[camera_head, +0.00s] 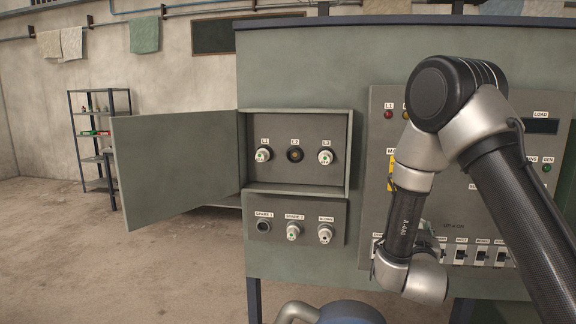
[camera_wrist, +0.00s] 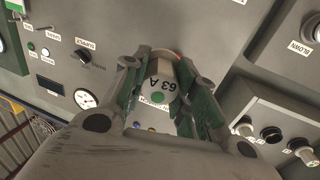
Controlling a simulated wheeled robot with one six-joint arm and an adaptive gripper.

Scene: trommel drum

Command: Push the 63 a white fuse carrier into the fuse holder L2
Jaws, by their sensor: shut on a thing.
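The white 63 A fuse carrier (camera_wrist: 161,77) has a green dot on its end and sits between the green-padded fingers of my gripper (camera_wrist: 160,88) in the wrist view. My gripper is shut on it. The fuse holder L2 (camera_head: 295,154) is a dark, empty socket in the middle of the open box in the head view. It seems to be the dark socket (camera_wrist: 270,134) at lower right in the wrist view, apart from the carrier. In the head view my arm hangs before the right-hand panel; gripper and carrier cannot be made out there.
White carriers fill L1 (camera_head: 263,154) and L3 (camera_head: 325,156) on either side. The box door (camera_head: 175,165) stands open to the left. Below, SPARE 1 (camera_head: 263,226) is empty; SPARE 2 (camera_head: 293,231) and the holder to its right (camera_head: 325,233) hold carriers.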

